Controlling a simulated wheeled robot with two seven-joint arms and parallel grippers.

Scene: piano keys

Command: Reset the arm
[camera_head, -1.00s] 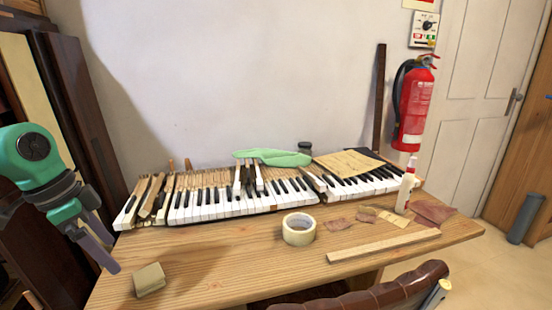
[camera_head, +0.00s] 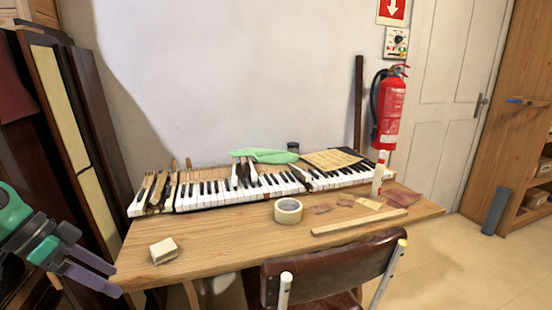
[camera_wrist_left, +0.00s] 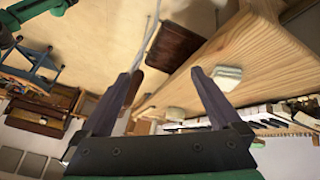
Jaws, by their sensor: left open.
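My left gripper (camera_head: 94,274) is at the lower left of the head view, beyond the left edge of the wooden table (camera_head: 225,250). It is open, with nothing between its fingers. In the left wrist view, the two dark fingers of the gripper (camera_wrist_left: 168,78) stand apart. A small beige block (camera_head: 164,251) lies on the table's near left corner, apart from the gripper. My right gripper is not in view.
Piano keys (camera_head: 220,193) lie along the back of the table with a green cloth (camera_head: 262,156) on them. A brown chair (camera_head: 330,268) stands at the near edge.

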